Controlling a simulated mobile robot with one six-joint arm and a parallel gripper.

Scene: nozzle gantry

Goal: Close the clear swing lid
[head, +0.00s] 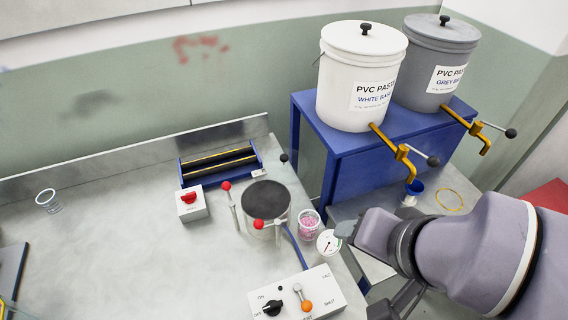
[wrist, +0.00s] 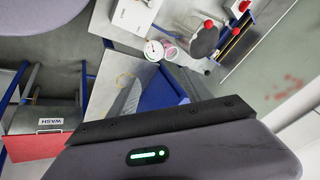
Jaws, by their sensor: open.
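A round vessel with a dark disc-like top (head: 265,198) stands on the metal bench, left of my arm. It also shows in the wrist view (wrist: 204,42). Red ball knobs on pale posts stand at its left (head: 226,186) and front (head: 258,224). I cannot make out the clear lid's outline or its angle. My gripper (head: 395,299) is partly in view, low and right of the vessel and apart from it. Its dark parts are mostly hidden by my arm. I see nothing held.
A pink-filled cup (head: 309,224) and a gauge (head: 328,243) stand beside the vessel. A control box (head: 300,296) is in front, a red-switch box (head: 191,203) to the left. Two buckets with taps stand on a blue stand (head: 345,155). The left bench is mostly clear.

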